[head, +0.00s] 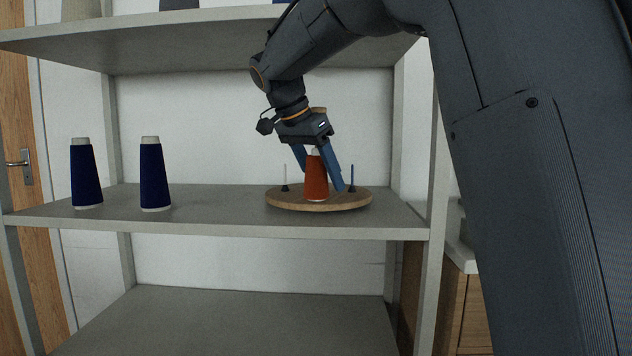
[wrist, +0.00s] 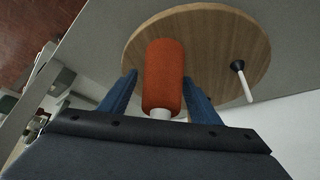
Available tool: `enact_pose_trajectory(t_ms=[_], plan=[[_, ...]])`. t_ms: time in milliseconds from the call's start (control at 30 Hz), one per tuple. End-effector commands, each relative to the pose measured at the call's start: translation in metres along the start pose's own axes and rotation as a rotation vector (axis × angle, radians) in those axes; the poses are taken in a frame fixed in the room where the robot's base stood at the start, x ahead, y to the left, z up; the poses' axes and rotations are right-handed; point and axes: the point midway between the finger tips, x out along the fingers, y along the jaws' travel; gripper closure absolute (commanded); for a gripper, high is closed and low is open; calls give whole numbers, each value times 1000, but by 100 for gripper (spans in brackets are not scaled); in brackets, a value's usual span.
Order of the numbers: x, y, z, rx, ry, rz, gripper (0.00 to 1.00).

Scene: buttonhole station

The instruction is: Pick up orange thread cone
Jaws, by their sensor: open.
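The orange thread cone (head: 316,178) stands upright on a round wooden board (head: 285,201) on the middle shelf. In the wrist view the cone (wrist: 163,75) lies between the two blue fingers, its white tip toward the palm. My gripper (head: 322,179) reaches down from above with its fingers spread, one on each side of the cone. In the wrist view my gripper (wrist: 160,90) is open, with a gap showing near the left finger; contact on the right side is hard to tell. The left finger's lower part is hidden behind the cone in the head view.
Two navy cones (head: 86,174) (head: 154,175) stand at the shelf's left. The upper shelf (head: 200,42) is above; shelf space between the navy cones and board is clear.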

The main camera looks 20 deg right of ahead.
Motion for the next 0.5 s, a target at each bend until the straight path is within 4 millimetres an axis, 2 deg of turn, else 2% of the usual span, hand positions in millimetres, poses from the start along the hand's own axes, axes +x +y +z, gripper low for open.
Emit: enact_pose_trajectory(t_ms=[200, 433, 500], plan=[[0, 0, 0, 0, 0, -1, 45], [0, 0, 0, 0, 0, -1, 83], [0, 0, 0, 0, 0, -2, 86]])
